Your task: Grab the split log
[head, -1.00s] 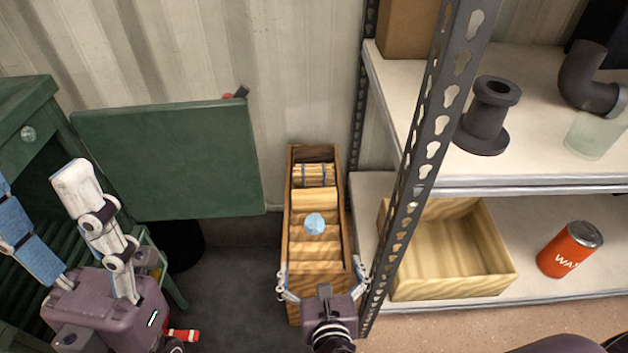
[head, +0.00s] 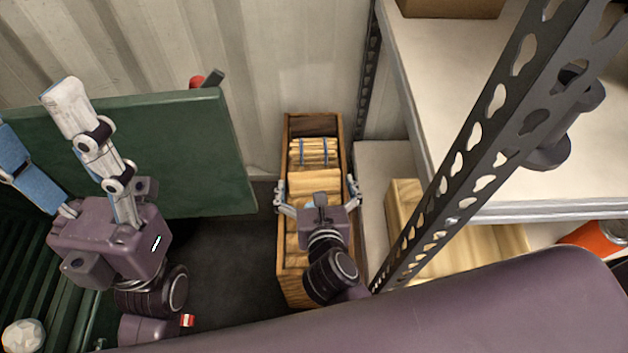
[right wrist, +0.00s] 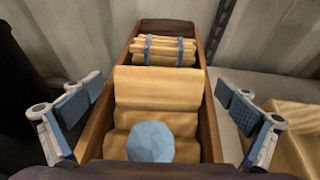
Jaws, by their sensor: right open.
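Pale split logs (head: 316,186) lie in a row in a long narrow wooden crate (head: 283,262) on the floor; they also show in the right wrist view (right wrist: 158,85). I cannot tell which one the task means. A bundle of thin sticks (right wrist: 163,50) with blue bands is at the far end. A pale blue faceted object (right wrist: 150,142) shows over the nearer logs. My right gripper (head: 317,190) is open and empty above the crate, its fingers spread beyond the side walls. It hides the nearer logs in the head view. My left gripper (head: 38,120) is open and empty at the left.
A metal shelf post (head: 470,150) and white shelves (head: 460,100) stand close right of the crate. A wooden tray (head: 405,205) is on the lower shelf, with an orange can (head: 590,237) beyond. A green panel (head: 190,150) is at the left. Dark floor lies between panel and crate.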

